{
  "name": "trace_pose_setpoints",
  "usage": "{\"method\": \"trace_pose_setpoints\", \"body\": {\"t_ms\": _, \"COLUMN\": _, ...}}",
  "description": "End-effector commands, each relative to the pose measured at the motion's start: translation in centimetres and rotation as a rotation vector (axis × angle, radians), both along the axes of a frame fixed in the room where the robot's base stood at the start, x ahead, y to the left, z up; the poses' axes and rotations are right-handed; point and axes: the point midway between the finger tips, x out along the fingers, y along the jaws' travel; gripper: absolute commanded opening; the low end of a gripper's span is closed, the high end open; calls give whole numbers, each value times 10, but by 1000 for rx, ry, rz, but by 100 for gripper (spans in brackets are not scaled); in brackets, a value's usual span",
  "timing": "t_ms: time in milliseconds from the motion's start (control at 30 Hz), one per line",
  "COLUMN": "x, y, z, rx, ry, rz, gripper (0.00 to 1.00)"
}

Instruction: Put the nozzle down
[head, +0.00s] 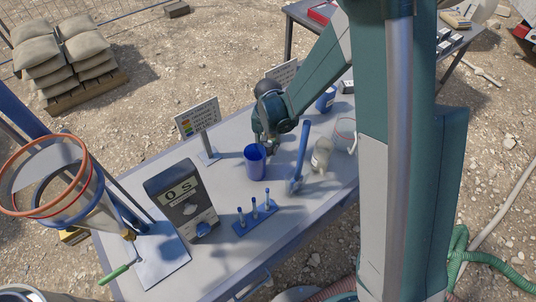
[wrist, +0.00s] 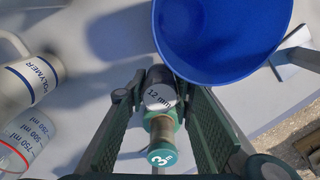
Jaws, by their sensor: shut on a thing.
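My gripper (wrist: 160,98) is shut on the nozzle, a small stepped piece (wrist: 160,122) with a dark part marked "12 mm", a brass-coloured middle and a teal end marked 3. In the head view my gripper (head: 264,138) is over the table, just behind the blue cup (head: 254,165). The nozzle cannot be made out there. In the wrist view the blue cup (wrist: 222,40) is large, just beyond the fingertips and to the right. I cannot tell whether the nozzle touches anything.
A blue rack with upright pegs (head: 255,217), a dark box (head: 182,200) and a funnel stand stand nearer on the table (head: 225,255). A tall blue tool (head: 301,152), the polymer jug (head: 322,154) and a clear measuring jug (head: 345,134) are on the right. A sign (head: 198,119) stands left.

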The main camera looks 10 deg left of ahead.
Motion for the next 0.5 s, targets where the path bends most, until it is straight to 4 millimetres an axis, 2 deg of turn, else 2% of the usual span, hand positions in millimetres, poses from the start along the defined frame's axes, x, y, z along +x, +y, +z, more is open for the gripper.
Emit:
{"method": "trace_pose_setpoints", "body": {"t_ms": 333, "x": 0, "y": 0, "z": -1, "rx": 0, "ry": 0, "rz": 0, "gripper": 12}}
{"method": "trace_pose_setpoints", "body": {"t_ms": 500, "x": 1, "y": 0, "z": -10, "rx": 0, "ry": 0, "rz": 0, "gripper": 12}}
